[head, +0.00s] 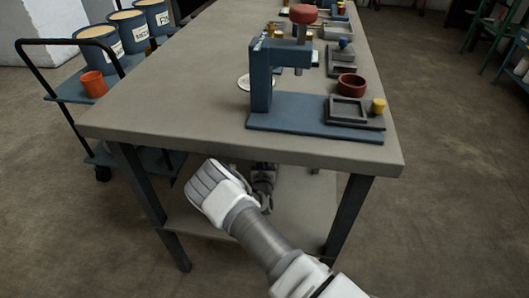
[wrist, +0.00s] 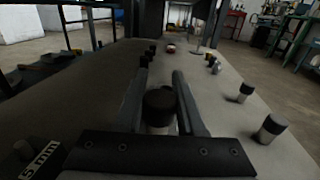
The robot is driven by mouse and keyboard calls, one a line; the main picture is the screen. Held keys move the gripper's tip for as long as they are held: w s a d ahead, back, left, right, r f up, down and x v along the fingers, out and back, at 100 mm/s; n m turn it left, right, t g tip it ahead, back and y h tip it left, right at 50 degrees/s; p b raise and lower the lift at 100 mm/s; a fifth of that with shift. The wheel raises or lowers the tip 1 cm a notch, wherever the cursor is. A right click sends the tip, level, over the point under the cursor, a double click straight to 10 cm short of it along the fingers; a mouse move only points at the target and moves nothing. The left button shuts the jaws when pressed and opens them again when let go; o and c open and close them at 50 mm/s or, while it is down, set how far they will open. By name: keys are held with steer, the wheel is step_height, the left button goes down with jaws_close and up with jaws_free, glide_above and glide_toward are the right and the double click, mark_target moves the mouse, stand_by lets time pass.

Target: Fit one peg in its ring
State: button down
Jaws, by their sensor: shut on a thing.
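In the wrist view, my gripper (wrist: 161,78) is shut on a peg (wrist: 159,112) with a black top and a paler body, held between the two dark fingers. The peg's lower end is hidden. More black-topped pale pegs stand on the right of the same surface, a near one (wrist: 271,129) and a farther one (wrist: 245,91). In the head view, my arm reaches below the tabletop's front edge, over the lower shelf (head: 300,205); the peg does not show there.
The workbench top (head: 190,100) overhangs the shelf. On it stand a blue press (head: 262,75), a dark red round dish (head: 351,84) and a yellow piece (head: 378,106). A trolley with buckets (head: 100,45) stands at left. A "5 mm" label (wrist: 38,160) shows at lower left.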

stand_by(0.3)
steer(key=shift+f+b, duration=0.6)
steer(key=shift+f, duration=0.55)
steer(key=shift+f, duration=0.35)
stand_by(0.5)
step_height(320, 180, up, 4)
steer(key=p, duration=0.3)
stand_by(0.6)
steer(key=shift+f+m+h+b, duration=0.4)
steer(key=shift+f+h+b, duration=0.2)
steer(key=shift+f+b, duration=0.65)
